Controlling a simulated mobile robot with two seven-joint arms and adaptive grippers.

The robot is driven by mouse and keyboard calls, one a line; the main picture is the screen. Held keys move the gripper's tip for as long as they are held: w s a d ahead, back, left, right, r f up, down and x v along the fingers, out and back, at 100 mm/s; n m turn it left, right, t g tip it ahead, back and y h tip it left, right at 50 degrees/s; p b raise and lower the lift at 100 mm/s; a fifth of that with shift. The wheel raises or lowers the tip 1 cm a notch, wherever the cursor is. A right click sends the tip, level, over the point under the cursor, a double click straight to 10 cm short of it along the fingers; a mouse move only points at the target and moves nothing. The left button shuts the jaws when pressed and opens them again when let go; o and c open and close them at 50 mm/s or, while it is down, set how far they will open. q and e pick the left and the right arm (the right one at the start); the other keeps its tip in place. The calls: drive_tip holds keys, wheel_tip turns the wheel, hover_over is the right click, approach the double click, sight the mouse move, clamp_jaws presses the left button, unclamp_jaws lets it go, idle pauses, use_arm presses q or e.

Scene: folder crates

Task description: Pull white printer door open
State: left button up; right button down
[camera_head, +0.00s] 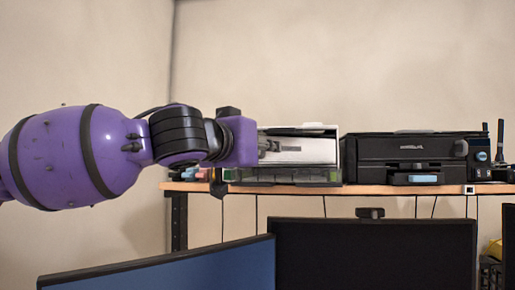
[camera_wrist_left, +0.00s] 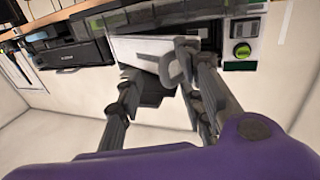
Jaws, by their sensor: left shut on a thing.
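The white printer (camera_head: 331,131) stands on the wooden shelf, left of a black printer. Its white front door (camera_head: 312,152) faces me; it also shows in the left wrist view (camera_wrist_left: 150,48). My left gripper (camera_head: 268,148) reaches in from the left and is at the left part of the door. In the left wrist view its fingers (camera_wrist_left: 158,72) are on the white door, shut on its edge or handle. The exact contact is hidden by the fingers. How far the door stands open I cannot tell. My right gripper is in neither view.
The black printer (camera_head: 415,150) stands close on the right on the wooden shelf (camera_head: 390,189). Two monitors (camera_head: 375,255) stand below in front. A green button (camera_wrist_left: 242,51) shows on the white printer's panel. The wall above is clear.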

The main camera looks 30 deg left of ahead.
use_arm(q)
drive_tip(key=s+d, duration=0.1)
drive_tip(key=s, duration=1.1)
drive_tip(key=shift+d, duration=0.1)
